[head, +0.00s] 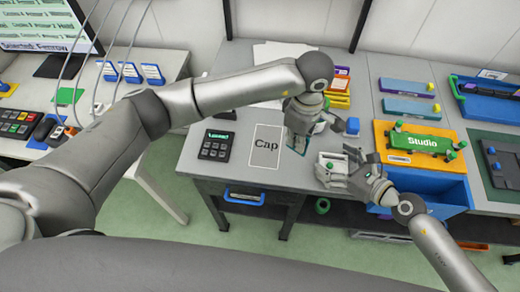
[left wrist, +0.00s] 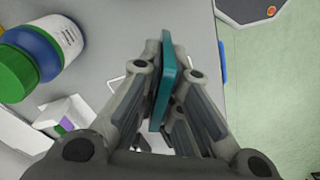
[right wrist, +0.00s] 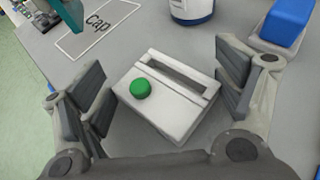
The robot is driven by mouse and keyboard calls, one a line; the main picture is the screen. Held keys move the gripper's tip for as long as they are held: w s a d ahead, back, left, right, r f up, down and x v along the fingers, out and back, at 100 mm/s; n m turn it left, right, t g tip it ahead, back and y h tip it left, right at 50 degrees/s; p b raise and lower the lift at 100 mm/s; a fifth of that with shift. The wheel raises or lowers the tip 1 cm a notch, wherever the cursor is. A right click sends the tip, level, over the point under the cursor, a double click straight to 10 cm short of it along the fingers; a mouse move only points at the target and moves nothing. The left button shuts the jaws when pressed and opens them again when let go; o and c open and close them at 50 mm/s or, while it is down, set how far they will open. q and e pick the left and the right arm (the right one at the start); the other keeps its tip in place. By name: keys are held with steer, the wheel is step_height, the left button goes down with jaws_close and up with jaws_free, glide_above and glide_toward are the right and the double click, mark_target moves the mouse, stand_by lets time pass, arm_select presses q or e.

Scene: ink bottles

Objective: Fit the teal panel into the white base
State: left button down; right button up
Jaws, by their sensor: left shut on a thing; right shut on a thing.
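The teal panel (left wrist: 163,85) is a thin flat plate, seen edge-on between the fingers of my left gripper (left wrist: 172,95), which is shut on it. In the head view my left gripper (head: 302,122) points down at the grey table, with the panel (head: 298,146) below it. The white base (right wrist: 172,108) has a long slot and a green round knob. My right gripper (right wrist: 165,88) is shut on it, with a finger at either side. In the head view the base (head: 327,164) is near the table's front edge, right of and apart from the panel.
The "Cap" card (head: 266,146) and a dark keypad (head: 216,145) lie left of the panel. A blue-capped piece (head: 352,125) stands behind the base. A yellow "Studio" tray (head: 414,146) with a green piece is at the right. A green-capped bottle (left wrist: 45,48) is near my left gripper.

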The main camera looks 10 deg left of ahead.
arm_select(q)
steer(key=w+d+r+n, duration=0.2)
steer(key=d+r+n, duration=0.45)
steer(key=d, duration=0.45)
glide_toward(333, 165)
steer(key=shift+w+d+f, duration=0.1)
steer(key=shift+w+f, duration=0.25)
steer(key=shift+w, duration=0.4)
steer(key=shift+w+d+f, duration=0.1)
steer(key=shift+w+f, duration=0.2)
steer(key=shift+w, duration=0.4)
steer(key=shift+f, duration=2.85)
stand_by(1.6)
steer(key=c, duration=1.5)
jaws_free()
